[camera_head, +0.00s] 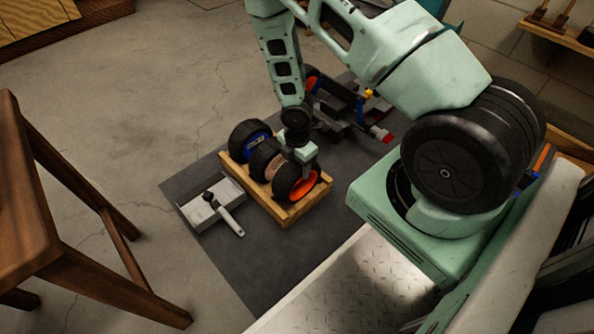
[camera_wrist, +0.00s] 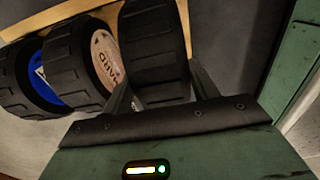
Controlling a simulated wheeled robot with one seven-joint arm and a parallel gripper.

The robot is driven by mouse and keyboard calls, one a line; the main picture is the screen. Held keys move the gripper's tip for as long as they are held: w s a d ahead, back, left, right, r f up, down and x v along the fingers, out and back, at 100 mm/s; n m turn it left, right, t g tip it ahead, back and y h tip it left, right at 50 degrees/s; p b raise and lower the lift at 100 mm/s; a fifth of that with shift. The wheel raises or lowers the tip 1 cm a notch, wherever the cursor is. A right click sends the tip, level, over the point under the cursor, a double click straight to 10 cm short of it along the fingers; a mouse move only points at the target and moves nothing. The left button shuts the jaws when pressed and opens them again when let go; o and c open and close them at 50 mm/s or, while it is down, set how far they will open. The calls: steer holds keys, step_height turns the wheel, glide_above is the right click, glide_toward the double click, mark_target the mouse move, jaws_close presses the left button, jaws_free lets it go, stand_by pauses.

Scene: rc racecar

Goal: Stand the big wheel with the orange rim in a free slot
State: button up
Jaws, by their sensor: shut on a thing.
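The big black wheel with the orange rim (camera_head: 299,184) is upright at the near end of the wooden rack (camera_head: 289,216). My gripper (camera_head: 304,160) comes down from above and is shut on its tyre. In the wrist view the tyre (camera_wrist: 155,45) is between the two fingers of my gripper (camera_wrist: 162,88); its rim is hidden there. I cannot tell whether the wheel rests on the slot's bottom. A tan-faced wheel (camera_head: 265,158) and a blue-rimmed wheel (camera_head: 248,136) stand beside it in the rack, close together. They also show in the wrist view.
A grey tray (camera_head: 206,212) with a white-handled tool (camera_head: 231,222) lies left of the rack on the dark mat (camera_head: 262,262). A partly built car (camera_head: 352,105) with another orange-rimmed wheel is behind my arm. A wooden stool (camera_head: 75,190) stands at the left.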

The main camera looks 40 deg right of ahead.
steer(key=shift+f, duration=0.8)
steer(key=shift+r, duration=0.1)
steer(key=o, duration=1.3)
